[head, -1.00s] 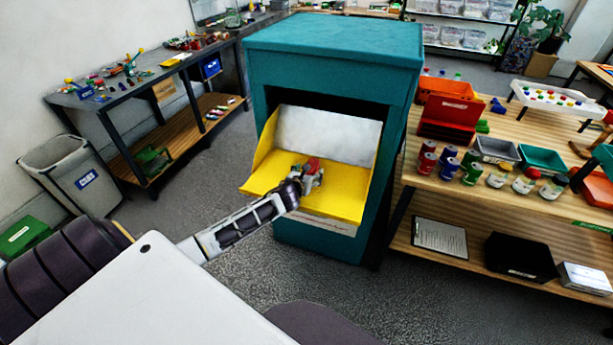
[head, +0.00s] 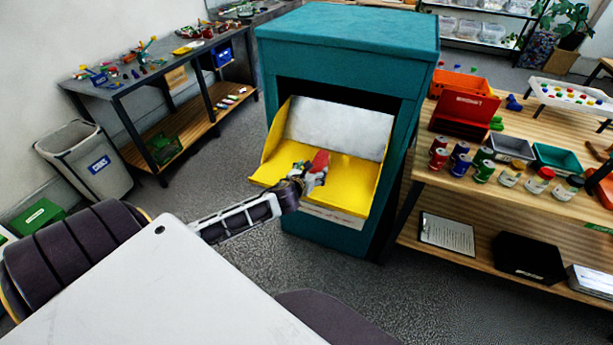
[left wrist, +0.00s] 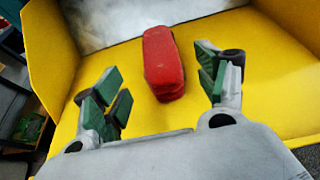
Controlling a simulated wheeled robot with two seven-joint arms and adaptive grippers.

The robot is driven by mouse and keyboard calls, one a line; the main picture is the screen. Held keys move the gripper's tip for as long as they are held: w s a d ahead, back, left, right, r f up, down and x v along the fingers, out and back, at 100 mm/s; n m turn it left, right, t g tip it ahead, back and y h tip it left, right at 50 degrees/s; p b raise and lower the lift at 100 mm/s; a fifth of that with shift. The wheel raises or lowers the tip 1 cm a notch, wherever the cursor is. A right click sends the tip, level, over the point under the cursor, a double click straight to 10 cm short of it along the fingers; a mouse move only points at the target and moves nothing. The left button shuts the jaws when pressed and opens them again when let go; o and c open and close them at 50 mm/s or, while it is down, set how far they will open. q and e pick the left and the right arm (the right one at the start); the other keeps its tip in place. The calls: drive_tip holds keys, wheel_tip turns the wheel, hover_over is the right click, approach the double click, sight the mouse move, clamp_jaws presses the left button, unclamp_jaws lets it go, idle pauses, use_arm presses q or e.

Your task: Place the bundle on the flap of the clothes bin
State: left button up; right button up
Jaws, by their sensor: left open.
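The bundle is a red, rounded, oblong pack (left wrist: 163,63). It lies on the yellow flap (left wrist: 272,92) of the clothes bin in the left wrist view. In the head view the red bundle (head: 320,161) shows just beyond my left gripper (head: 308,172), partly hidden by it. The clothes bin (head: 345,62) is a teal cabinet, and its yellow flap (head: 361,185) is tilted out with side walls and a pale back panel. My left gripper (left wrist: 160,88) is open, its green-padded fingers apart on either side of the bundle's near end, with gaps to both sides. My right gripper is not in view.
A wooden shelf table (head: 460,195) with cans, jars and trays stands close right of the bin. A dark workbench (head: 135,82) with small parts and a grey waste bin (head: 85,160) stand at the left. Open grey floor (head: 225,270) lies before the bin.

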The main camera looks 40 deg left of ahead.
use_arm(q)
drive_tip(key=shift+v, duration=2.5)
